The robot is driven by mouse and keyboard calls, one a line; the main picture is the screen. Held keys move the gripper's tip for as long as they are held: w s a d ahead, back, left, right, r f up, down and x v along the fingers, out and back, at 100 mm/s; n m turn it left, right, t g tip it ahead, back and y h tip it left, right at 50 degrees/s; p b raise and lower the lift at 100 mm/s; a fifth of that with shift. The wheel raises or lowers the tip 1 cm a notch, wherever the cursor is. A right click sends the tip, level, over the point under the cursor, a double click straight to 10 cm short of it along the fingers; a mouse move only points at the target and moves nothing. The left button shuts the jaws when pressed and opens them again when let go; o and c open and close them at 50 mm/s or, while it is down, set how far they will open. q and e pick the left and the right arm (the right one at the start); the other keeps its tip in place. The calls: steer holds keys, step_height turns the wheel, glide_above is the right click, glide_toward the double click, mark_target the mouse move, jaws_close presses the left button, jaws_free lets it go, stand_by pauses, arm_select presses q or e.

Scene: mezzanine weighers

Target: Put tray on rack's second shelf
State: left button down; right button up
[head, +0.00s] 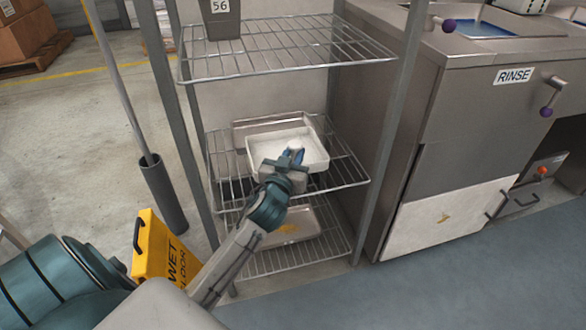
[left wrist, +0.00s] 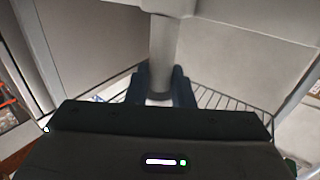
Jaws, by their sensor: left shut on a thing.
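A white shallow tray (head: 316,158) is at the middle shelf (head: 345,172) of the wire rack. It overlaps a steel tray (head: 240,132) just behind it on that shelf. I cannot tell whether the white tray rests fully on the wires. My left gripper (head: 292,156) reaches in from the front and is shut on the white tray, its blue fingers over the tray's near part. In the left wrist view the fingers (left wrist: 161,90) close around a pale grey upright part. The gripper hides some of the tray's near side. My right gripper is not in view.
The top shelf (head: 290,55) bears a grey bin marked 56 (head: 222,22). The bottom shelf holds a metal tray (head: 305,222). Rack posts stand at both sides. A yellow wet floor sign (head: 160,250) is left, a steel rinse unit (head: 465,120) right.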

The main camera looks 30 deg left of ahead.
arm_select(q)
step_height(320, 180, down, 4)
steer(key=shift+f+b, duration=0.15)
steer(key=shift+b, duration=0.55)
steer(key=c, duration=1.3)
jaws_free()
steer(key=shift+o, duration=0.2)
